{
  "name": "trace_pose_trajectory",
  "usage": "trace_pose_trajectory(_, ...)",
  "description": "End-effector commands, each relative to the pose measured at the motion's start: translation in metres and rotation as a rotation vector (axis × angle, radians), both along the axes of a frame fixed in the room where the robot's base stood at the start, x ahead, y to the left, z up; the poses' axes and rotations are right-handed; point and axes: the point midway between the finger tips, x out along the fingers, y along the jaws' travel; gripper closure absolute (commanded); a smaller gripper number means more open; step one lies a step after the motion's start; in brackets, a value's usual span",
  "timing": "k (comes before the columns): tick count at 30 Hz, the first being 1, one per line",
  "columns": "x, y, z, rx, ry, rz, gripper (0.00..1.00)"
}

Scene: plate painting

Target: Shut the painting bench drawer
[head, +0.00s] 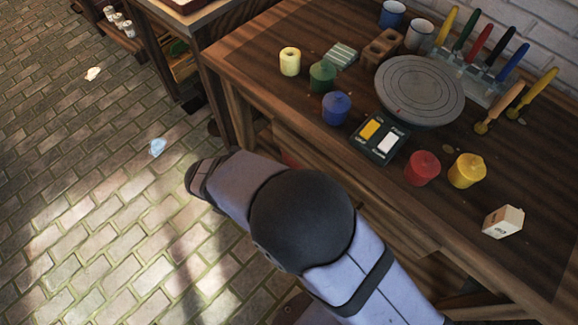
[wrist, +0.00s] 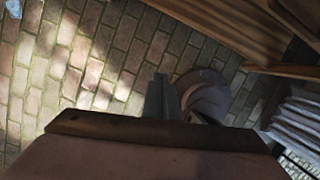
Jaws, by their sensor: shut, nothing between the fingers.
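The painting bench (head: 340,135) fills the right of the head view. Its front side is partly covered by my arm, and a small reddish patch (head: 290,158) shows under the bench edge just above the arm. I cannot make out in the head view how far the drawer stands out. In the wrist view a dark wooden edge (wrist: 90,124) with a dull pinkish surface below it crosses the lower part, close up; it may be part of the drawer. My gripper (wrist: 160,80) shows as narrow grey fingers just past that edge, shut and empty. Whether it touches the wood is unclear.
On the bench stand paint pots (head: 422,168), a grey turntable (head: 420,92), a dark palette box (head: 380,138), a small carton (head: 503,222) and a rack of coloured tools (head: 480,75). Brick floor (head: 100,220) lies open left of the bench.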

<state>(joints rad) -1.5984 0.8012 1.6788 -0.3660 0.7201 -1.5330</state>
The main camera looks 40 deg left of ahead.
Motion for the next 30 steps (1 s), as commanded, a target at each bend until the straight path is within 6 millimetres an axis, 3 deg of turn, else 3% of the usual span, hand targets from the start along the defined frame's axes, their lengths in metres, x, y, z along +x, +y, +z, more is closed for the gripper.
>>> trace_pose_trajectory(1, -0.017, -0.001, -0.039, -0.012, -0.002, 0.041, 1.0)
trace_pose_trajectory(8, -0.07, -0.001, -0.131, -0.061, -0.069, 0.26, 1.0)
trace_pose_trajectory(11, -0.079, -0.005, -0.166, -0.112, -0.155, 0.374, 1.0)
trace_pose_trajectory(14, -0.071, -0.006, -0.189, -0.172, -0.324, 0.458, 1.0)
trace_pose_trajectory(17, -0.036, 0.006, -0.156, -0.187, -0.584, 0.424, 1.0)
trace_pose_trajectory(21, 0.006, 0.025, -0.073, -0.091, -0.918, 0.254, 1.0)
trace_pose_trajectory(24, 0.02, 0.028, -0.024, 0.012, -1.112, 0.122, 1.0)
trace_pose_trajectory(27, 0.026, 0.023, 0.012, 0.111, -1.251, -0.001, 1.0)
trace_pose_trajectory(30, 0.027, 0.013, 0.029, 0.179, -1.319, -0.1, 1.0)
